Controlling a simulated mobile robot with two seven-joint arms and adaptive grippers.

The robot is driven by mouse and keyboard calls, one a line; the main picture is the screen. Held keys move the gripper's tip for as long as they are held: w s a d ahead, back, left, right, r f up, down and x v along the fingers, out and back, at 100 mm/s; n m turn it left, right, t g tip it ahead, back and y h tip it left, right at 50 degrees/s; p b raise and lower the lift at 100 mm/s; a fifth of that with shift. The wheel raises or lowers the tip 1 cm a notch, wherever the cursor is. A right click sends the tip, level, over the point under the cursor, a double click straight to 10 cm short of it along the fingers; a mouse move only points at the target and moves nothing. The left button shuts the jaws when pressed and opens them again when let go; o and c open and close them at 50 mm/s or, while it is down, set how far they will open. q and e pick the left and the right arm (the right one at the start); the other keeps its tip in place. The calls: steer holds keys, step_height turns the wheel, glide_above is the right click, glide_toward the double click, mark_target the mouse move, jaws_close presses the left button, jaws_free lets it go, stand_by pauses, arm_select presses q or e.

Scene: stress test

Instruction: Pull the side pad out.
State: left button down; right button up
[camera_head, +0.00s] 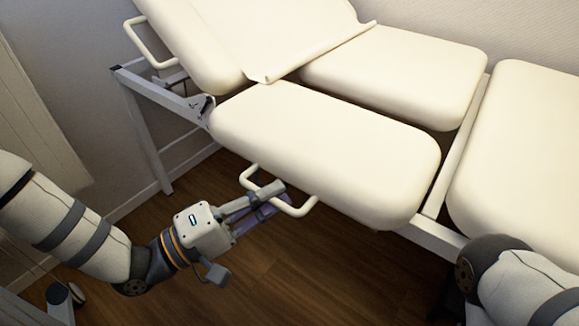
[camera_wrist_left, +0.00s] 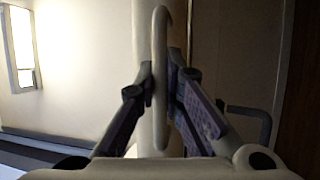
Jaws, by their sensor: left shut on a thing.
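The side pad (camera_head: 325,152) is a cream cushion on the near side of the exam table. A cream tube handle (camera_head: 298,211) sticks out below its near edge. My left gripper (camera_head: 272,190) is shut on this handle. In the left wrist view the handle (camera_wrist_left: 160,80) stands upright between the two fingers of my left gripper (camera_wrist_left: 162,88), with a pale surface behind it. The side pad lies beside the other near cushions, with a gap at its far edge. My right arm shows at the lower right; its gripper is out of the picture.
Other cream cushions (camera_head: 400,75) lie behind and to the right on a pale metal frame (camera_head: 150,88). A sheet (camera_head: 275,35) covers the back part. Another handle (camera_head: 148,45) is at the upper left. Wooden floor (camera_head: 290,280) is clear in front of the pad.

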arm_select(q)
steer(key=s+a+p, duration=0.3)
steer(key=s+a, duration=0.2)
steer(key=s, duration=0.3)
steer(key=shift+a, duration=0.35)
steer(key=c, duration=1.7)
jaws_free()
steer(key=v, duration=1.2)
steer(key=shift+r, duration=0.1)
